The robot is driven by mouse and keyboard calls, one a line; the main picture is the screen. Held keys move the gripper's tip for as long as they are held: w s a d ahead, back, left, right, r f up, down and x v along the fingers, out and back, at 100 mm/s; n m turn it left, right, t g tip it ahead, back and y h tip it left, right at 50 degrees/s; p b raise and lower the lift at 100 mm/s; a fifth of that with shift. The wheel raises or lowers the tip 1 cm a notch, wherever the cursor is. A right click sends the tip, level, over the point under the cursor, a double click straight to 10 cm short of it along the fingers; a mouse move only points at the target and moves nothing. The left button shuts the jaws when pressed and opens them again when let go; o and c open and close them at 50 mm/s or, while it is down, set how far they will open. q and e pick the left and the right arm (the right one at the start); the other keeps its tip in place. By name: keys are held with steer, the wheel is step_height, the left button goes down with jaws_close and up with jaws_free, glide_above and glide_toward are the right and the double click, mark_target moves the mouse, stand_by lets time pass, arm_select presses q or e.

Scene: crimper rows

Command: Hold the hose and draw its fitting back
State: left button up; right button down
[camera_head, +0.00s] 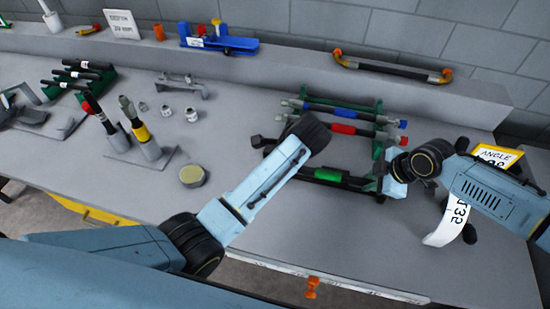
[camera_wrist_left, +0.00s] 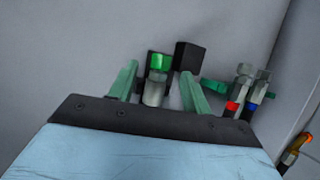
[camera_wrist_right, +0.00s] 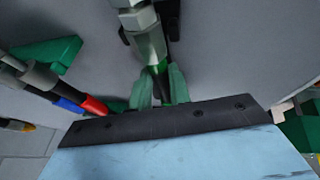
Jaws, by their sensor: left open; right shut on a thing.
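The green-banded hose (camera_head: 330,176) lies on the near side of a green rack (camera_head: 378,150). My right gripper (camera_head: 380,181) is at its right end. In the right wrist view, the fingers (camera_wrist_right: 160,85) are shut on the hose, just below a grey hex fitting (camera_wrist_right: 147,38). My left forearm crosses the rack's left side in the head view and hides my left gripper. In the left wrist view, the left fingers (camera_wrist_left: 160,72) are open on either side of a grey fitting with a green band (camera_wrist_left: 158,64); contact cannot be told.
Blue-banded (camera_head: 335,109) and red-banded (camera_head: 342,129) hoses lie behind on the rack. An angle sign (camera_head: 497,156) stands right of it, beside my right arm. Upright tools (camera_head: 140,130) in holders stand left. The bench front before the rack is clear.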

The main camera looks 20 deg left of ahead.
arm_select(q)
steer(key=shift+x, duration=1.25)
steer(key=c, duration=1)
steer(key=shift+a, duration=0.3)
arm_select(e)
steer(key=shift+w, duration=0.1)
arm_select(q)
steer(key=shift+a, duration=0.75)
arm_select(e)
steer(key=shift+d, duration=0.1)
arm_select(q)
steer(key=shift+a, duration=0.35)
steer(key=o, duration=1)
steer(key=shift+d, duration=0.15)
